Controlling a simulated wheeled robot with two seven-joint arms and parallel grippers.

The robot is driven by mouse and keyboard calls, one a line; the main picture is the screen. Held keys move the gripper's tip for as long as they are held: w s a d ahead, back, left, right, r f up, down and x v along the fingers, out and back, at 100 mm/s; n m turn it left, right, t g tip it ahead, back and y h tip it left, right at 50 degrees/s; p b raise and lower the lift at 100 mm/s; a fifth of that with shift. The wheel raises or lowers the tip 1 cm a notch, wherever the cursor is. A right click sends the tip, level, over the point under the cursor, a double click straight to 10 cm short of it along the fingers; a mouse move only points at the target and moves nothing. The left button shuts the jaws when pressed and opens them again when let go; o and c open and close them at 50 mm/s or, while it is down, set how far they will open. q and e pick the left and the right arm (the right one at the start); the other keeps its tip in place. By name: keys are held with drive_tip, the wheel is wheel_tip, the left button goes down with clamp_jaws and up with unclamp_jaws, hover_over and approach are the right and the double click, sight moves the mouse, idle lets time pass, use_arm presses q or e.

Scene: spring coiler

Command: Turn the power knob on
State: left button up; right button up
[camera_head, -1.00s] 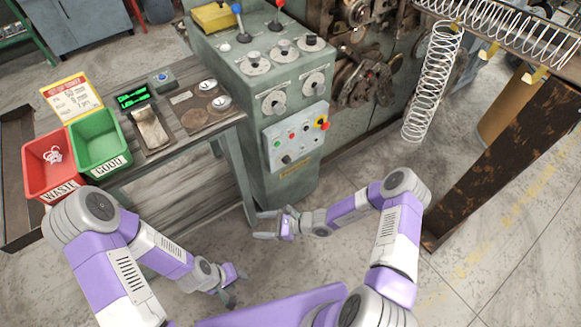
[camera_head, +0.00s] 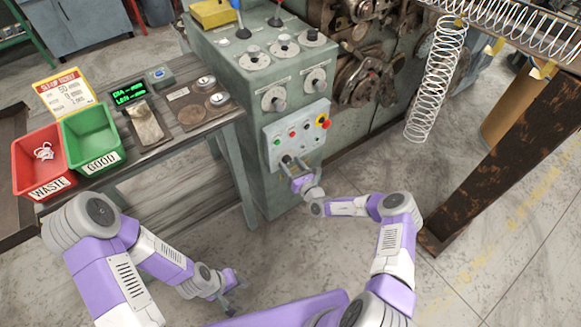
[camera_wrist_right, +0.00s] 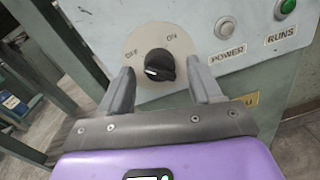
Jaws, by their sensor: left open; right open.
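The power knob (camera_wrist_right: 158,66) is a black rotary knob on a round plate marked OFF and ON, on the machine's light panel (camera_head: 297,138). In the right wrist view its white pointer mark lies to the left, on the OFF side. My right gripper (camera_wrist_right: 157,82) is open, its two fingers on either side of the knob; I cannot tell whether they touch it. In the head view the right gripper (camera_head: 296,166) is at the panel's lower left and partly hides the knob. My left gripper (camera_head: 237,300) is open and empty, low over the floor.
The panel also carries a white POWER lamp (camera_wrist_right: 225,27), a green RUNS button (camera_wrist_right: 286,8) and a red-and-yellow emergency stop (camera_head: 323,121). A bench with a red bin (camera_head: 40,178) and green bin (camera_head: 92,150) stands left. A hanging spring (camera_head: 434,85) is at right.

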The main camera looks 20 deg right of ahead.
drive_tip(key=shift+w+a, duration=0.1)
drive_tip(key=shift+w, duration=0.2)
drive_tip(key=c, duration=1)
drive_tip(key=shift+c, duration=0.2)
